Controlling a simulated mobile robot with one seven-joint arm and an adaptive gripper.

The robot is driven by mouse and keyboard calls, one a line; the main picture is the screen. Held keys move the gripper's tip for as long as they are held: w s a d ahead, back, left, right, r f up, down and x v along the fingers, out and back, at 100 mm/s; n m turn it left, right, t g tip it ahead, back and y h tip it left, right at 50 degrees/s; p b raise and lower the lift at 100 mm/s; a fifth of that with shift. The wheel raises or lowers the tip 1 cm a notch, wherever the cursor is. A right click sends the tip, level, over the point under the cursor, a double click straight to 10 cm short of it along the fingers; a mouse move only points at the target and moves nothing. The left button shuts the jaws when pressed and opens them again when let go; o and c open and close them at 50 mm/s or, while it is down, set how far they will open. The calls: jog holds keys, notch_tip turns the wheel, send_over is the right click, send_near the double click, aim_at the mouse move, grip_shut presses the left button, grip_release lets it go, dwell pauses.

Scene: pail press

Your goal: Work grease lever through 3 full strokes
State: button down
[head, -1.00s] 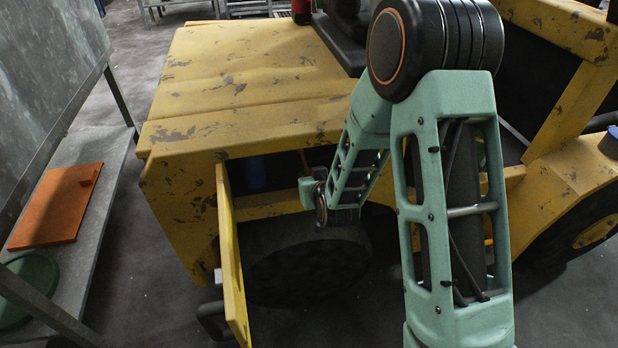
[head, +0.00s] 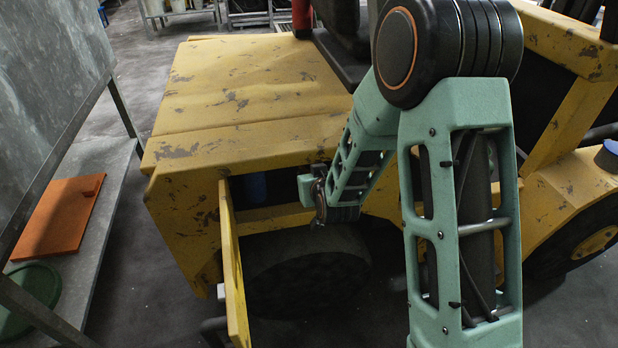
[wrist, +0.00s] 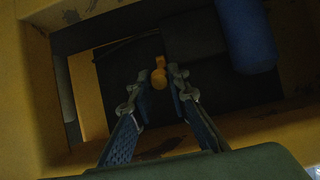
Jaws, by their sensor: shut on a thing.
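The grease lever shows as a small yellow-orange piece with a rounded end (wrist: 158,78) in the wrist view, inside a dark bay. My gripper (wrist: 161,82) has its two fingers on either side of this piece and is shut on it. The lever's lower part and its pivot are too dark to make out. In the head view the gripper and lever are hidden inside the opening in the side of the yellow vehicle (head: 250,90); only my arm reaching to it shows.
A blue cylinder (wrist: 247,35) stands in the bay beside the lever; yellow walls frame the bay closely. An open yellow door panel (head: 233,265) juts out left of my arm. A grey bench at the left holds an orange board (head: 58,215) and a green round item (head: 30,298).

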jog(key=f+b, duration=0.2)
jog(key=s+f+b, duration=0.1)
jog(key=f+b, duration=0.1)
jog(key=shift+d, duration=0.15)
jog(key=shift+f, duration=0.1)
